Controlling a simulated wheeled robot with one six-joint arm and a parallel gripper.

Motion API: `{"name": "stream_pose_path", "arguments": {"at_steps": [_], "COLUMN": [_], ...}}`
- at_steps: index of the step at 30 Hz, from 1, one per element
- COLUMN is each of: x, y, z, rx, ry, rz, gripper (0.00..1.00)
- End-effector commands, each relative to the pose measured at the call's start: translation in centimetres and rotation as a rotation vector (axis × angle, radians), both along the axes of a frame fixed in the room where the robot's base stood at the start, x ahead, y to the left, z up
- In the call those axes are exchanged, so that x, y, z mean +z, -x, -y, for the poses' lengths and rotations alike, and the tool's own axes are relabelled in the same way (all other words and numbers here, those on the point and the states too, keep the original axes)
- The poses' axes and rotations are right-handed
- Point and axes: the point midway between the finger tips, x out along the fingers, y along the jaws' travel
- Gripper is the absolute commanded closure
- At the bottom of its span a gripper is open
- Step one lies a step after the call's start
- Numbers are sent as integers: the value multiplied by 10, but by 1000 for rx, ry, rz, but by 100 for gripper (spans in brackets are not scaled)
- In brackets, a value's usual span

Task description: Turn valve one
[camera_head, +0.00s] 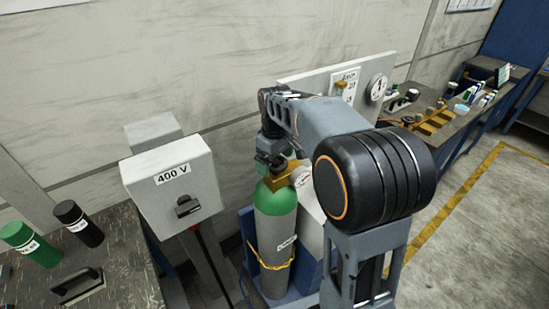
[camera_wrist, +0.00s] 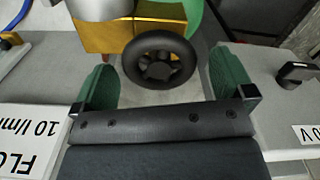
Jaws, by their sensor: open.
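A black handwheel (camera_wrist: 158,70) sits on a brass valve body (camera_wrist: 105,38) in the wrist view. No number shows on it. My gripper (camera_wrist: 162,60) is open, with one green finger on each side of the wheel. Gaps show between both fingers and the rim, so the wheel is not gripped. In the head view, my gripper (camera_head: 268,165) is at the top of a gas cylinder with a green shoulder (camera_head: 275,200), beside its brass valve (camera_head: 300,174). The handwheel is hard to make out there, and my arm hides part of the area.
A grey 400 V switch box (camera_head: 172,185) stands close on the left. A panel with a gauge (camera_head: 377,87) is behind my arm. A bench with green and black canisters (camera_head: 28,243) is at lower left. Another cluttered bench (camera_head: 460,125) is at right, with open floor before it.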

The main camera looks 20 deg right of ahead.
Motion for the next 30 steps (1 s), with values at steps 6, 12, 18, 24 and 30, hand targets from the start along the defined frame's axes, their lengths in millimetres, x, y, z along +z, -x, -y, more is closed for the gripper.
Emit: {"name": "stream_pose_path", "arguments": {"at_steps": [6,12,18,24,30], "x": [14,54,94,123,136], "y": [-1,-1,-1,0,0], "z": [0,0,0,0,0], "rx": [0,0,0,0,0], "ry": [1,0,0,0,0], "rz": [3,6,4,2,0], "gripper": [0,0,0,0,0]}}
